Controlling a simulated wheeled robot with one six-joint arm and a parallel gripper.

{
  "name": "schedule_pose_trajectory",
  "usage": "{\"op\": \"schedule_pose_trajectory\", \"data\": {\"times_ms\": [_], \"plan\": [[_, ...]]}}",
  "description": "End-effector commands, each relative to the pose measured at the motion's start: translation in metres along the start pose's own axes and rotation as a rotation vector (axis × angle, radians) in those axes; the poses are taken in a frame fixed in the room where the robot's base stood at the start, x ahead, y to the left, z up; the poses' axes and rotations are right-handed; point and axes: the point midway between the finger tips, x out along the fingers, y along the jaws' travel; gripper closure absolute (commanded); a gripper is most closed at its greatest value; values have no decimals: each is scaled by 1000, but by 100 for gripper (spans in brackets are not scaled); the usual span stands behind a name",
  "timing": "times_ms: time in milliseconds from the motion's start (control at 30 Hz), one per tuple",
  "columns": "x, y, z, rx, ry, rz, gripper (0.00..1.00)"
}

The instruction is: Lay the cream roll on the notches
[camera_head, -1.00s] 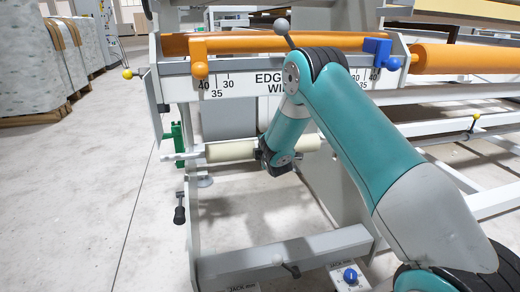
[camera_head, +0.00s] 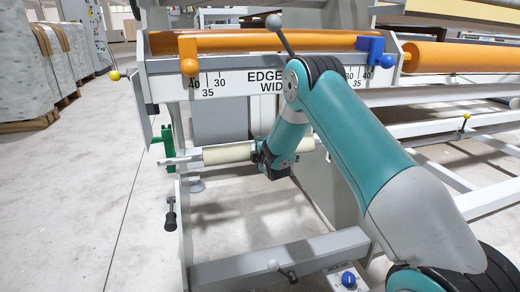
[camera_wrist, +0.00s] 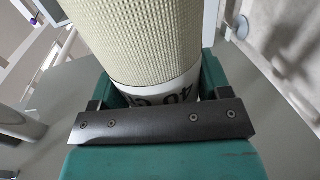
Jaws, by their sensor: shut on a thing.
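The cream roll (camera_head: 228,153) lies roughly level below the printed width scale, with a pale shaft end sticking out at its left. My gripper (camera_head: 272,160) is shut on the roll near its middle, and part of the roll shows again to the right of it. In the wrist view the roll (camera_wrist: 135,35) has a woven cream surface and a white band with black print, held between the jaws of my gripper (camera_wrist: 160,98). The notches cannot be made out clearly. A green bracket (camera_head: 168,145) stands by the shaft's left end; I cannot tell whether they touch.
The grey machine frame (camera_head: 225,85) carries an orange bar, an orange clamp (camera_head: 188,58) and a blue clamp (camera_head: 371,52) above the roll. A lower crossbeam (camera_head: 280,258) and a black-handled lever (camera_head: 170,215) are near. Open floor lies at the left.

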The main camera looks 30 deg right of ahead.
Motion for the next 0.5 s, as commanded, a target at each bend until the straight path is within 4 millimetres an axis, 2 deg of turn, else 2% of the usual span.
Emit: {"op": "schedule_pose_trajectory", "data": {"times_ms": [500], "plan": [[8, -38, 0, 0, 1, 3, 69]]}}
